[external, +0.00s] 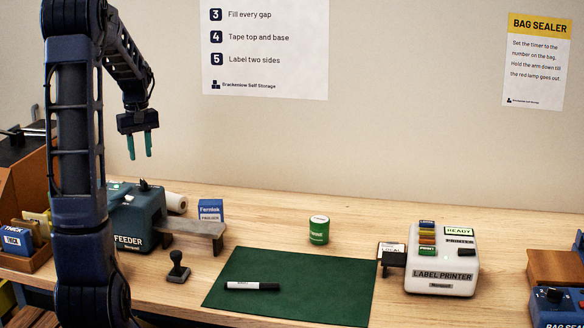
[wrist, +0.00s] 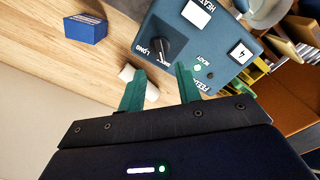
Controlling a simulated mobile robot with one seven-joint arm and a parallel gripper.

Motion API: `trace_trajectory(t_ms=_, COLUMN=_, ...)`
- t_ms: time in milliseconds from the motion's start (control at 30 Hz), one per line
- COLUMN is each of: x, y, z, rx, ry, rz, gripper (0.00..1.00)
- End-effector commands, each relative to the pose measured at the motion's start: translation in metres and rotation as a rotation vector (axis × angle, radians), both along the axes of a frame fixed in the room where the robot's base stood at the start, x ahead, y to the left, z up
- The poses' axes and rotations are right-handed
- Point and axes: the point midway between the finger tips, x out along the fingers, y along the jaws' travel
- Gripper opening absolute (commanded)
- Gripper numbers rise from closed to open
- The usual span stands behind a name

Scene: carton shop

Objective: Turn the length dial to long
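The dark teal feeder (external: 135,217) stands on the bench at the left in the external view, and its top panel (wrist: 200,47) fills the upper middle of the wrist view. A black dial (wrist: 166,51) sits on that panel, with the word LONG beside it on its left. I cannot tell the dial's exact setting; SHORT is not readable. The dial also shows as a small dark knob (external: 145,186) in the external view. My gripper (external: 140,146) is in the air above the feeder, pointing down. Its teal fingers are apart and empty; in the wrist view the fingertips (wrist: 160,70) appear just below the dial.
A blue box (external: 210,210), a white roll (external: 176,202) and a stamp (external: 178,268) are near the feeder. A marker (external: 252,286) lies on the green mat (external: 300,300). The label printer (external: 442,265) stands right.

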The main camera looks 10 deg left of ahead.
Motion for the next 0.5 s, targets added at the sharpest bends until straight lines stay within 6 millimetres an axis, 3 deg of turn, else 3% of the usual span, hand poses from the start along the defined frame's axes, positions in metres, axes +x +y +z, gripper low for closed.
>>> trace_trajectory(t_ms=300, x=-0.001, y=-0.001, z=-0.055, rx=-0.001, ry=0.004, rz=-0.001, gripper=0.34)
trace_trajectory(t_ms=500, x=0.0, y=-0.001, z=-0.076, rx=-0.001, ry=0.002, rz=-0.001, gripper=0.34)
